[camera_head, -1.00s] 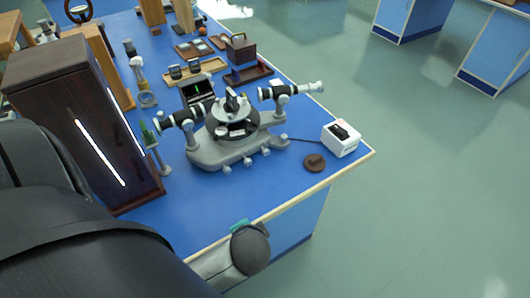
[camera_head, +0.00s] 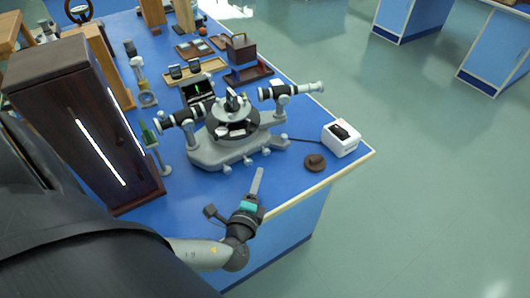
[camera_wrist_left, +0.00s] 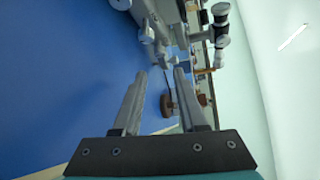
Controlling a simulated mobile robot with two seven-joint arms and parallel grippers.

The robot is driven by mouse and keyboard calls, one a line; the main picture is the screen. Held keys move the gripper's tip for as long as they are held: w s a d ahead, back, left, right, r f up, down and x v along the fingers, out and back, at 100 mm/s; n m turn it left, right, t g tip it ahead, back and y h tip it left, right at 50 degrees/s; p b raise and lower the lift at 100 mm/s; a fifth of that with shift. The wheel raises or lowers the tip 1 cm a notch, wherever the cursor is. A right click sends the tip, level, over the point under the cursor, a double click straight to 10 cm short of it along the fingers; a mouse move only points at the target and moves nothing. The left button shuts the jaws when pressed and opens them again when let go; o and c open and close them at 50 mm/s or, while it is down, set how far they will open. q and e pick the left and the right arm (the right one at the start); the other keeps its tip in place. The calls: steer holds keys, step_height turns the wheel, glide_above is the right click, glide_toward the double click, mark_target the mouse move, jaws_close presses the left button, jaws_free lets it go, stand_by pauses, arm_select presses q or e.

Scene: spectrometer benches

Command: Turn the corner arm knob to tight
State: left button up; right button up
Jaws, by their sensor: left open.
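The grey spectrometer (camera_head: 215,152) stands on the blue bench, with a round central table and two black-and-silver tubes. Several small pale knobs (camera_head: 248,161) line its near base edge; I cannot tell which one is the corner arm knob, nor how tight any is. In the left wrist view, part of the spectrometer (camera_wrist_left: 180,15) and a pale knob (camera_wrist_left: 146,34) show at the top, beyond the fingertips. My left gripper (camera_head: 257,176) is over the bench's near edge, short of the base and apart from it. In its wrist view the two fingers (camera_wrist_left: 161,72) are spread and empty.
A brown round object (camera_head: 315,162) and a white box (camera_head: 341,139) with a black top lie right of the spectrometer. A tall dark cabinet (camera_head: 85,130) with a bright slit stands left. Trays (camera_head: 195,72) are behind. Bare bench lies before the base.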

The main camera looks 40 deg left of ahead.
mark_target(265, 154)
arm_select(q)
steer(key=b+x, duration=0.1)
steer(key=x, duration=1)
steer(key=shift+a+f+b, duration=0.1)
steer(key=shift+b, duration=0.2)
jaws_close()
